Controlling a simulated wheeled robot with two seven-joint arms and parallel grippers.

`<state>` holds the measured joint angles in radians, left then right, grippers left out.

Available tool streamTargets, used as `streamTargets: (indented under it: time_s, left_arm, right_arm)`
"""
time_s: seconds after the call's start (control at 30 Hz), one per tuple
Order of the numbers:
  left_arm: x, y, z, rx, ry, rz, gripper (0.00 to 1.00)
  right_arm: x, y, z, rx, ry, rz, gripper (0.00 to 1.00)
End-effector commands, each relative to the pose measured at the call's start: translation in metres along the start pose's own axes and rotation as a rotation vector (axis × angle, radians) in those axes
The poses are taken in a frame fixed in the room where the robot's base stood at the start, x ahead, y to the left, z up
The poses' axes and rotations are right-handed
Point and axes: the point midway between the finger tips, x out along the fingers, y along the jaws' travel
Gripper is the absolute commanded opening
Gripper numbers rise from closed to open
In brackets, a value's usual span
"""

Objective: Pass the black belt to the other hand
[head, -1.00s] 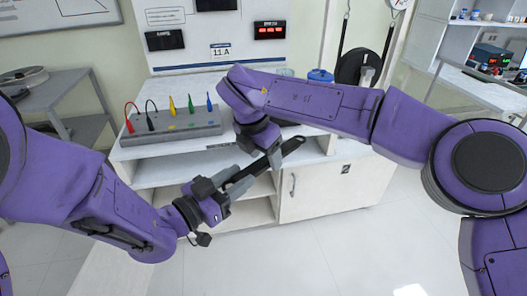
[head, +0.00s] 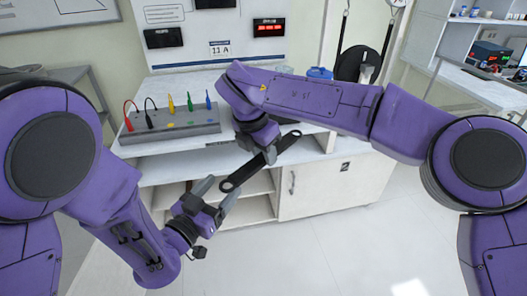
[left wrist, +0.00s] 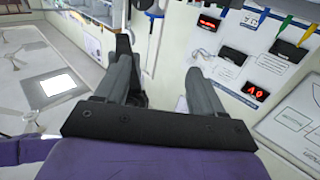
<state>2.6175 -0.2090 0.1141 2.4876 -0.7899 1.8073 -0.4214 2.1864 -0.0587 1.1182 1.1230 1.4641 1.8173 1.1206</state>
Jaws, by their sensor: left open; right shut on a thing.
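The black belt (head: 243,172) is a long dark strip with rounded, looped ends, slanting from lower left to upper right in the head view. My right gripper (head: 262,148) is shut on it around the middle, in front of the cabinet. My left gripper (head: 217,192) is open and empty, with its fingertips close to the belt's lower left end; I cannot tell whether they touch it. In the left wrist view, the two grey fingers of my left gripper (left wrist: 162,88) stand apart. A dark piece beside the left finger there may be the belt.
A white cabinet (head: 320,192) with open shelves stands behind the grippers. A grey block (head: 170,125) with coloured plugs and leads sits on its top at the left. A black round item (head: 357,66) hangs at the back right. The floor in front is clear.

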Motion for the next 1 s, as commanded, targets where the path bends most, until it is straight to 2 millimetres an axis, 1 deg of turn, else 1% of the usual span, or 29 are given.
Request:
streamTargets:
  time_s: [0.03,0.4,0.43,0.47,0.5,0.73,1.0]
  left_arm:
    - [-0.004,-0.006,0.011,-0.002,-0.007,-0.047,0.68]
    - [-0.028,-0.06,0.077,0.0,-0.006,-0.422,0.68]
    - [-0.029,-0.063,0.088,0.002,-0.004,-0.442,0.68]
    - [-0.028,-0.063,0.102,0.003,-0.001,-0.438,0.68]
    - [-0.028,-0.063,0.113,0.003,0.0,-0.438,0.68]
    - [-0.026,-0.069,0.163,0.003,0.001,-0.448,0.68]
    - [-0.021,-0.083,0.22,0.002,0.0,-0.483,0.68]
  right_arm:
    - [-0.001,0.0,0.001,0.001,-0.001,0.001,0.0]
    - [-0.001,0.0,0.0,0.001,-0.001,0.001,0.0]
    - [0.007,0.0,-0.002,0.001,0.0,0.0,0.0]
    - [0.024,0.0,-0.007,0.0,0.0,0.0,0.0]
    - [0.035,0.0,-0.011,0.001,0.0,0.0,0.0]
    - [0.086,0.0,-0.026,0.001,-0.001,0.001,0.0]
    - [0.146,0.0,-0.045,0.001,-0.001,0.001,0.0]
